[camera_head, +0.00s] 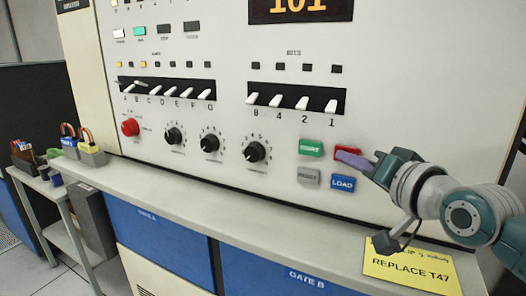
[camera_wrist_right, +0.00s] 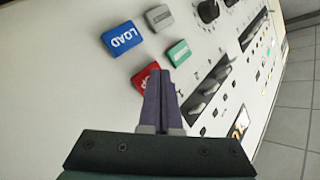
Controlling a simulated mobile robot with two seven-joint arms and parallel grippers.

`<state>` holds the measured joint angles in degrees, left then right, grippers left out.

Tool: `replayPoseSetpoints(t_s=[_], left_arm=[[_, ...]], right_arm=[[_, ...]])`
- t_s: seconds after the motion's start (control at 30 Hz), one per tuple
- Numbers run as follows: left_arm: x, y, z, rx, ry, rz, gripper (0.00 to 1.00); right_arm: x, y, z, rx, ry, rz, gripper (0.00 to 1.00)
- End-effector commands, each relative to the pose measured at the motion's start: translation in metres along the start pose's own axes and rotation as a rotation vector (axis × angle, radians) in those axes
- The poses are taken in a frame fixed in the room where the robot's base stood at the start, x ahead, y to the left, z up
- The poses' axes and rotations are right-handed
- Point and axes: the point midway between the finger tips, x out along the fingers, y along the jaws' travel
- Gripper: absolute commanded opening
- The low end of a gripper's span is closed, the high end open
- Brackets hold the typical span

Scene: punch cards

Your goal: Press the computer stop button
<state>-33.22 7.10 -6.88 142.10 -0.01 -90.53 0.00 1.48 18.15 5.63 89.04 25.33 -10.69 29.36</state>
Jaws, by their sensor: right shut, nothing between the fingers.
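The red button (camera_head: 346,150), the likely stop button, is on the console panel (camera_head: 420,110), to the right of the green START button (camera_head: 311,147). My right gripper (camera_head: 341,156) is shut and empty, its purple fingertips in front of the red button's lower part. In the right wrist view the red button (camera_wrist_right: 141,78) shows beside the shut fingertips (camera_wrist_right: 158,76), which hide part of it and its label. I cannot tell whether the tips touch it. My left gripper is not in view.
Close below are the grey RESET button (camera_head: 307,178) and the blue LOAD button (camera_head: 342,184). A yellow note (camera_head: 408,269) lies on the ledge (camera_head: 230,215) below.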

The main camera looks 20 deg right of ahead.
Motion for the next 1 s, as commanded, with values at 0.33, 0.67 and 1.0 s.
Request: replayPoseSetpoints(t_s=[0.33, 0.67, 1.0], left_arm=[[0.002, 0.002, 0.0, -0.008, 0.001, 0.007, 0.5], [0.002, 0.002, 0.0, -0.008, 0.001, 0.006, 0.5], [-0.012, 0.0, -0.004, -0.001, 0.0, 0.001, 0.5]], right_arm=[[0.003, 0.002, -0.002, 0.001, 0.0, 0.0, 0.0], [0.003, 0.002, -0.003, 0.001, 0.0, 0.0, 0.0], [-0.007, -0.006, 0.003, 0.002, -0.001, 0.0, 0.0]])
